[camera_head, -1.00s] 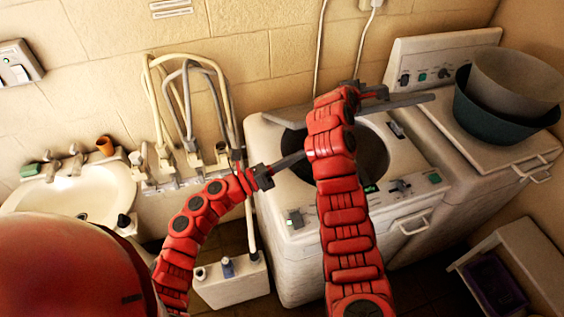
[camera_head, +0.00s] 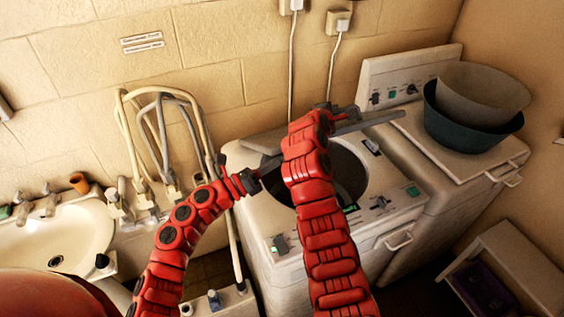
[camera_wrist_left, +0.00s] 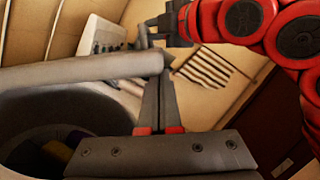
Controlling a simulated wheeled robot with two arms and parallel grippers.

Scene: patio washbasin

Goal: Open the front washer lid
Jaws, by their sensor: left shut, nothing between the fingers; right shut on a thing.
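The front washer (camera_head: 395,212) is a white top-loader with a dark round opening (camera_head: 347,178). Its grey lid (camera_head: 372,122) is raised and seen nearly edge-on at the back of the opening; my right arm hides its middle. My right gripper (camera_head: 330,110) is shut on the lid, though its fingertips are partly hidden. My left gripper (camera_head: 272,163) is shut and empty, over the opening's left side. In the left wrist view the left fingers (camera_wrist_left: 158,85) point up beside the end of a grey bar-like edge (camera_wrist_left: 80,70), likely the lid; I cannot tell if they touch.
A second washer (camera_head: 450,155) behind to the right carries stacked tubs (camera_head: 475,110). A basin (camera_head: 60,240) and hoses (camera_head: 165,130) are on the left. A pale open box (camera_head: 515,265) stands at lower right. The wall is close behind the washers.

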